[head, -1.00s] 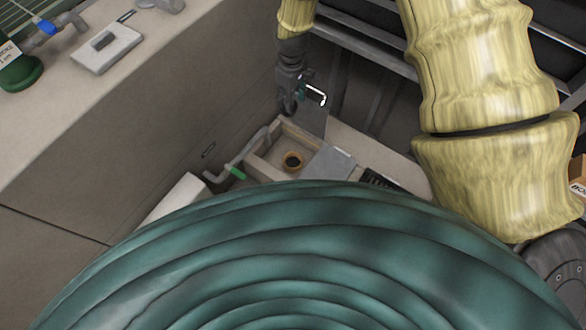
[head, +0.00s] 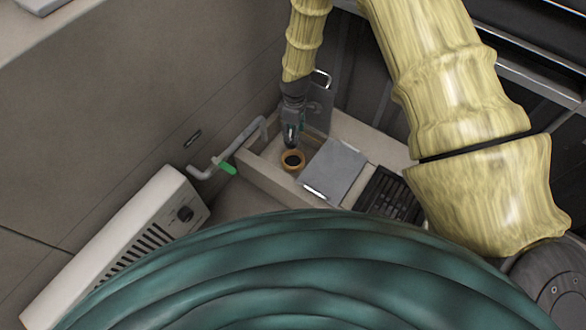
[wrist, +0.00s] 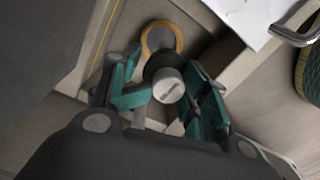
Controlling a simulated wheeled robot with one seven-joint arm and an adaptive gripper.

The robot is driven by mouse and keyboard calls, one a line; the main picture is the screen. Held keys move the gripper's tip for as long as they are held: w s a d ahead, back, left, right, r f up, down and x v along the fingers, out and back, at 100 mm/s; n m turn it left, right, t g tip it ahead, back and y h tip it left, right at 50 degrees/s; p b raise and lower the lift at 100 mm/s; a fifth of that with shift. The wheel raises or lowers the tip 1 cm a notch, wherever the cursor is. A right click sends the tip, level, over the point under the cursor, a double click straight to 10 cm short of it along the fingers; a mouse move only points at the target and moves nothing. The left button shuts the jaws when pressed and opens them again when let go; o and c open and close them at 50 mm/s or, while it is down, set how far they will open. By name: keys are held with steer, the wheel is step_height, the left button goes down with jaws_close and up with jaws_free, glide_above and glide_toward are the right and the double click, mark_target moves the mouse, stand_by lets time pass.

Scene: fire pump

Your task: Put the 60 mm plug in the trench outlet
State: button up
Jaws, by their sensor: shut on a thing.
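The trench outlet (head: 292,160) is a brass-rimmed round hole in the floor of a pale trench in the head view. It also shows in the wrist view (wrist: 161,33), partly covered by the plug. My gripper (head: 291,138) points down just above and beside the outlet. In the wrist view its teal-padded fingers are shut on the plug (wrist: 168,84), which has a silvery marked top and a dark wider rim. The plug overlaps the near part of the outlet ring in this view. I cannot tell the height between them.
A grey plate with a handle (head: 334,170) lies over the trench right of the outlet, then a dark grating (head: 390,193). A grey pipe with a green lever (head: 226,167) stands at the left. A white vented box (head: 135,240) is farther left. A large green coil (head: 310,280) fills the foreground.

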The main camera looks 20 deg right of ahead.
step_height(320, 180, down, 3)
steer(key=shift+d+f+b, duration=0.1)
steer(key=shift+b, duration=0.55)
steer(key=shift+n, duration=0.3)
steer(key=shift+f+b, duration=2.4)
steer(key=shift+f, duration=2.45)
steer(key=shift+f, duration=0.1)
steer(key=o, duration=1.3)
steer(key=shift+o, duration=0.2)
steer(key=r+p, duration=0.3)
steer(key=r, duration=0.3)
steer(key=r+p, duration=0.3)
steer(key=r, duration=0.3)
steer(key=shift+w+d+r, duration=0.1)
steer(key=shift+w, duration=0.1)
